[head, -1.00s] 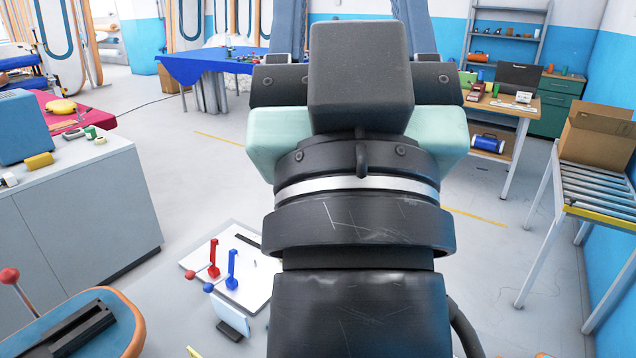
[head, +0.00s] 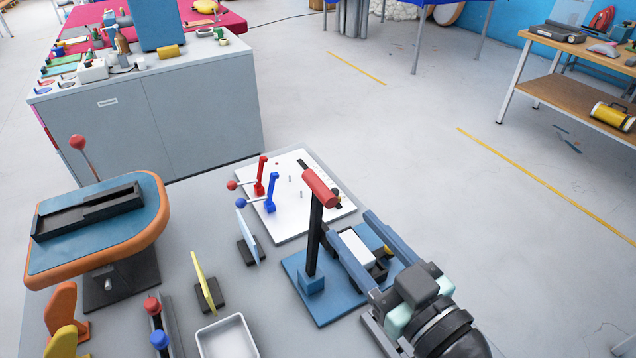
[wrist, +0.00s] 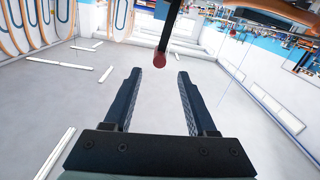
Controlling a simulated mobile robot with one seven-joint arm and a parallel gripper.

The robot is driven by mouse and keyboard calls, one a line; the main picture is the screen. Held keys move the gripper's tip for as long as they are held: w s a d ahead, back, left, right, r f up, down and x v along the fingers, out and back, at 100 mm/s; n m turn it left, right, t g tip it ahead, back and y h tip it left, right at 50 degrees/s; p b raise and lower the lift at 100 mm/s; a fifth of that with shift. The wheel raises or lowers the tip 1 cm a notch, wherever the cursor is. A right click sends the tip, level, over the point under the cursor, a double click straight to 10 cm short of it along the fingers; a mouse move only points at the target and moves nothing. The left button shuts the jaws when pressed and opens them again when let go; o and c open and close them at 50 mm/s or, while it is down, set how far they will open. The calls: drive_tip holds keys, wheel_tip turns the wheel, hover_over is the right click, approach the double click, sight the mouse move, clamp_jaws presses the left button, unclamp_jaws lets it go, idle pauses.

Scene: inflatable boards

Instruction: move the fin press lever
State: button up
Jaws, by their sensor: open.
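A lever with a red grip (head: 320,188) on a black post stands upright on a blue base plate (head: 316,303), which I take to be the fin press. My gripper (head: 350,222) is open beside the lever, to its right in the head view. Its two dark blue fingers point up and left, with nothing held between them. In the wrist view a red end on a dark bar (wrist: 160,60) shows above the gap between my open fingers (wrist: 158,76). It looks like the same lever, apart from the fingers. The fingers partly hide the base.
Red (head: 260,178) and blue (head: 271,192) levers stand on a white board behind. A blue-and-orange board (head: 60,255) with a red-knobbed rod is at left. Small upright panels and a white tray (head: 226,338) stand in front. Floor to the right is open.

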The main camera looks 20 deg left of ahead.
sight(322, 192)
drive_tip(key=p+x, duration=0.2)
drive_tip(key=x, duration=0.9)
drive_tip(key=shift+w+p, duration=0.1)
drive_tip(key=shift+p, duration=0.2)
clamp_jaws()
idle(0.8)
